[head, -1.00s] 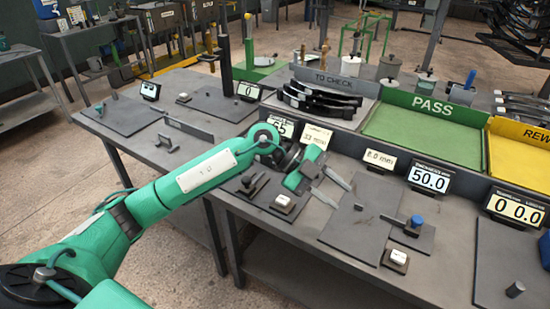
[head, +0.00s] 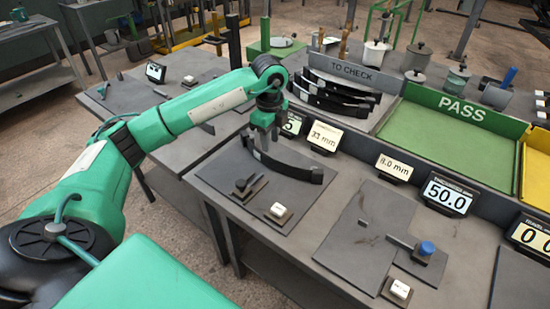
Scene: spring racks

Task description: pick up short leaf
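A dark, curved leaf (head: 292,169) lies on a flat grey plate (head: 270,193) on the near bench. Several more dark curved leaves (head: 335,97) lie stacked in the TO CHECK tray; I cannot tell from size alone which leaf is the short one. My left gripper (head: 264,146) points down over the left part of the leaf on the plate. Its two fingers stand apart, with a gap between them, and hide a little of that leaf. I cannot tell whether they touch it. My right gripper is not in view.
The TO CHECK tray (head: 352,70) and green PASS tray (head: 432,128) stand behind. A blue-topped gauge (head: 425,250) stands at the right.

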